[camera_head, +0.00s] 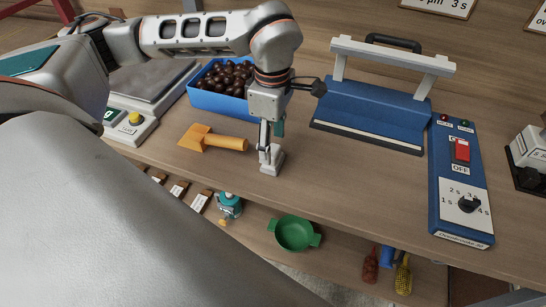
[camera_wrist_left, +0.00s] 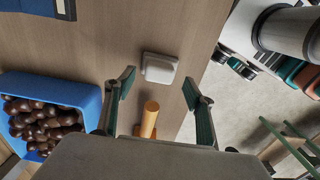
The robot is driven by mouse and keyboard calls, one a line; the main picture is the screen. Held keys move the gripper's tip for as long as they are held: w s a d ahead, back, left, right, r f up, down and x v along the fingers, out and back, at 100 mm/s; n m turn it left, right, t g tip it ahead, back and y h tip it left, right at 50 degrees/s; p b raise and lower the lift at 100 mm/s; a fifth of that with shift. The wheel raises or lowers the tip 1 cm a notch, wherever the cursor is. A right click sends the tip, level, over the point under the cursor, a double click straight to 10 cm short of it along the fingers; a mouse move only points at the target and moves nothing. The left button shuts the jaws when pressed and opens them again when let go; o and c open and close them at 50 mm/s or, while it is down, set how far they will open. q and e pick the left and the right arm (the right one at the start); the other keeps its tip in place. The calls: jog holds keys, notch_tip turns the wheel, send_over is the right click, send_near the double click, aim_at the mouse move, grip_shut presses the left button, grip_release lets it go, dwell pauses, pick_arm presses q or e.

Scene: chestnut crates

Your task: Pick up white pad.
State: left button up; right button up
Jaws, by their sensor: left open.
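The white pad (camera_head: 271,161) is a small block on the wooden table near its front edge. In the left wrist view the white pad (camera_wrist_left: 160,68) lies just beyond the gap between the fingertips. My left gripper (camera_head: 271,138) points down right above the pad, and its fingers partly cover the pad in the head view. In the left wrist view my left gripper (camera_wrist_left: 158,86) is open, with one finger on each side and nothing held between them. Contact with the pad cannot be told. My right gripper is not in view.
An orange scoop (camera_head: 213,139) lies left of the pad. A blue crate (camera_head: 216,102) of chestnuts stands behind it. A scale (camera_head: 142,127) is at left. A blue sealer (camera_head: 370,113) and control box (camera_head: 460,190) stand right. A green bowl (camera_head: 296,232) sits lower, past the table edge.

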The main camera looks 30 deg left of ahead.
aim_at(273, 150)
pick_arm(q)
jog(key=shift+f, duration=1.85)
jog(key=c, duration=1.2)
jog(key=shift+r, duration=0.1)
notch_tip(273, 150, up, 20)
jog(key=shift+f+p, duration=0.1)
jog(key=shift+p, duration=0.5)
